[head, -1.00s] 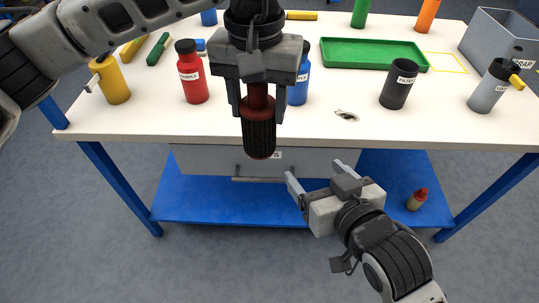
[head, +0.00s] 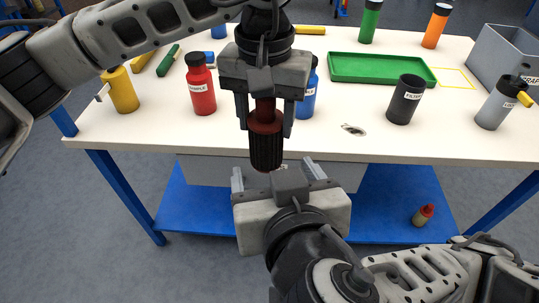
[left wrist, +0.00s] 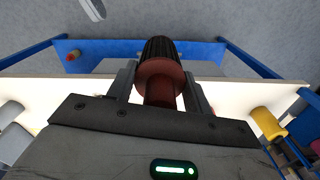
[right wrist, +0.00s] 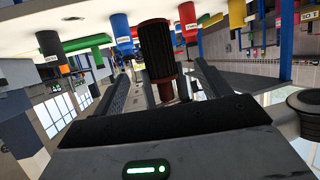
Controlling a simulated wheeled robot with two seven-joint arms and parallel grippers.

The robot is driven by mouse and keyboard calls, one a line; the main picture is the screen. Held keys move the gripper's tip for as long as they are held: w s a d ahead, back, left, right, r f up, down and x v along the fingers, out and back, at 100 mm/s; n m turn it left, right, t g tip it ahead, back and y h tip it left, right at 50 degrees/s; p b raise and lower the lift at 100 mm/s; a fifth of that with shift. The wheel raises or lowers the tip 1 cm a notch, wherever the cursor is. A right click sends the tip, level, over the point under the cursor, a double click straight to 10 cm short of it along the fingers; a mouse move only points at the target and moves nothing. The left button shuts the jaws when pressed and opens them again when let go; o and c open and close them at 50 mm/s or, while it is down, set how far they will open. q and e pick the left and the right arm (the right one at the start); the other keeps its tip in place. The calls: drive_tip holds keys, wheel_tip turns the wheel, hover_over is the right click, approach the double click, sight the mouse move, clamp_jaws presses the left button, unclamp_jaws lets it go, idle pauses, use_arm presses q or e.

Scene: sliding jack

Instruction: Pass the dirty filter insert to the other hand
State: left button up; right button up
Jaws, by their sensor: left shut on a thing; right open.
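The dirty filter insert (head: 265,150) is a dark ribbed cylinder with a dark red collar and neck. My left gripper (head: 265,108) is shut on its red neck, and the insert hangs down in front of the table's front edge. In the left wrist view the insert (left wrist: 160,75) sits between the left fingers. My right gripper (head: 278,180) is open just below the insert, pointing up toward its ribbed lower end. In the right wrist view the ribbed body (right wrist: 156,50) shows beyond and between the open fingers; I cannot tell whether they touch it.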

sight(266, 152)
drive_tip(key=x, duration=1)
drive_tip(key=shift+w+a+f, duration=0.1)
drive_tip(key=shift+w+f, duration=0.05)
drive_tip(key=shift+w, duration=0.15)
drive_tip(key=c, duration=1.1)
use_arm(q)
drive_tip(key=o, duration=1.1)
drive_tip(key=shift+r, duration=0.1)
